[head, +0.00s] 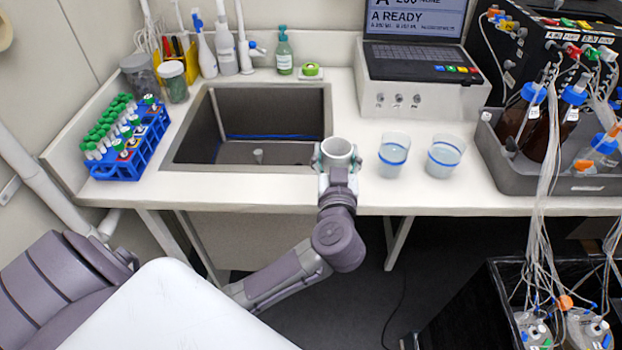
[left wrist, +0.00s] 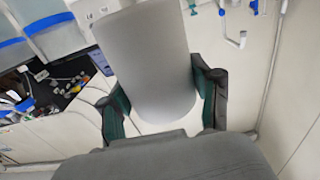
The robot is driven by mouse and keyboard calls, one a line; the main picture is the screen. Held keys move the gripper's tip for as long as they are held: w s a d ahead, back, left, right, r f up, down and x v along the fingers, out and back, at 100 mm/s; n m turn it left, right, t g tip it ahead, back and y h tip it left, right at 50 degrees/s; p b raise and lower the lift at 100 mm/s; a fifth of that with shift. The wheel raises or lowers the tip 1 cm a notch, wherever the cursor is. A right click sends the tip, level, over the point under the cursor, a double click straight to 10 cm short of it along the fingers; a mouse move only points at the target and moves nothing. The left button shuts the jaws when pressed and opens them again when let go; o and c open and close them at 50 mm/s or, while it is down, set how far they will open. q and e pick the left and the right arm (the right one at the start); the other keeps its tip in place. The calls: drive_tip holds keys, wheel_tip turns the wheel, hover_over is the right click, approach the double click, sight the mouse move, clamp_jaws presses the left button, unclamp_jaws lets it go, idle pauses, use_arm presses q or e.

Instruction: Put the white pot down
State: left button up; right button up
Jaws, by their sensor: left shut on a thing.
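The white pot (head: 337,149) is a small round cup, open at the top, at the front edge of the bench between the sink and two cups. My left gripper (head: 338,162) is shut around its sides. In the left wrist view the pot (left wrist: 148,60) fills the space between the dark green-lined fingers of the gripper (left wrist: 160,105). The pot's base is hidden in the head view, so I cannot tell whether it touches the bench. My right gripper is not in view.
Two clear cups with blue bands (head: 393,155) (head: 444,156) stand just right of the pot. The sink (head: 180,150) is on its left. A blue tube rack (head: 130,150) stands at far left, a grey bottle tray (head: 500,165) at right. Bench behind the pot is clear.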

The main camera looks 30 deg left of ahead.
use_arm(q)
drive_tip(key=a+f+b, duration=0.1)
drive_tip(key=a+f, duration=0.6)
drive_tip(key=shift+a+f, duration=0.25)
drive_tip(key=shift+f, duration=0.5)
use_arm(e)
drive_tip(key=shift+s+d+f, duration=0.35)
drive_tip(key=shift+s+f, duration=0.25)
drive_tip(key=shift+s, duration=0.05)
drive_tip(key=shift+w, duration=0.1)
use_arm(q)
drive_tip(key=o, duration=0.9)
drive_tip(key=shift+f, duration=0.1)
drive_tip(key=shift+o, duration=0.2)
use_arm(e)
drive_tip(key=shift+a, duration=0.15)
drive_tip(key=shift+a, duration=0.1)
